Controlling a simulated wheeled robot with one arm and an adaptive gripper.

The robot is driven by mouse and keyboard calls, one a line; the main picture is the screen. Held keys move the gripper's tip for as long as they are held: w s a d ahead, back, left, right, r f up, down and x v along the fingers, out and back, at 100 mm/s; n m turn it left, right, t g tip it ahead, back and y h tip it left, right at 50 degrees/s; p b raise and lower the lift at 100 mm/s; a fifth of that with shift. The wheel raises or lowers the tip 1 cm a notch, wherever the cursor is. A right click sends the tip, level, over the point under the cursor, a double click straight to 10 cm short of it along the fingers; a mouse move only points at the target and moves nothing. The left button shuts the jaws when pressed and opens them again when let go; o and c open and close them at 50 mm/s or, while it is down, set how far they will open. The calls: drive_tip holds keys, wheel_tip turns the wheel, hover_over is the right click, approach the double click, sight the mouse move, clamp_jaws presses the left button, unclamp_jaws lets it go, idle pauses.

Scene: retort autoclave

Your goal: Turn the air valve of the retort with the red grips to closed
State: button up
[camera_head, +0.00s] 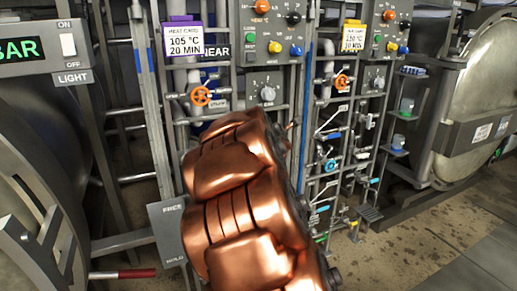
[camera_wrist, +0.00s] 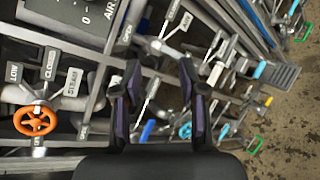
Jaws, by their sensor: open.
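In the wrist view my gripper (camera_wrist: 159,75) has its two dark fingers apart with nothing between them. It points at a rack of grey pipes and small valves. A grey dial panel (camera_wrist: 72,14) with "AIR" lettering at its edge is at upper left. A pipe fitting with white tags (camera_wrist: 160,46) lies just beyond the fingertips; I cannot tell whether it is the air valve. A red-gripped lever (camera_head: 137,273) shows at lower left in the head view. My copper arm hides the gripper and part of the rack there.
An orange handwheel (camera_wrist: 36,121) has tags around it, one reading "CLOSED". It lies left of my gripper. A FREE/HOLD plate (camera_head: 170,232) stands left of my arm. A round retort door (camera_head: 483,95) is at right. Floor (camera_head: 400,250) is clear at lower right.

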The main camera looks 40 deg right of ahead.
drive_tip(key=shift+w+d+f+n+t+y+b, duration=0.75)
drive_tip(key=shift+w+d+f+n+t, duration=0.55)
drive_tip(key=shift+w+n, duration=1.2)
drive_tip(key=shift+w+d+f+n+t+y+b, duration=0.8)
drive_tip(key=shift+w+d+f+n, duration=1.1)
drive_tip(key=shift+n, duration=1)
drive_tip(key=shift+w+d+f+n+t+y+b, duration=0.55)
drive_tip(key=shift+w+d+f+n+t+y, duration=0.55)
drive_tip(key=shift+w+n, duration=1.55)
drive_tip(key=shift+s+d+r+h, duration=0.1)
drive_tip(key=shift+d+r+h, duration=0.1)
drive_tip(key=shift+h, duration=0.05)
clamp_jaws()
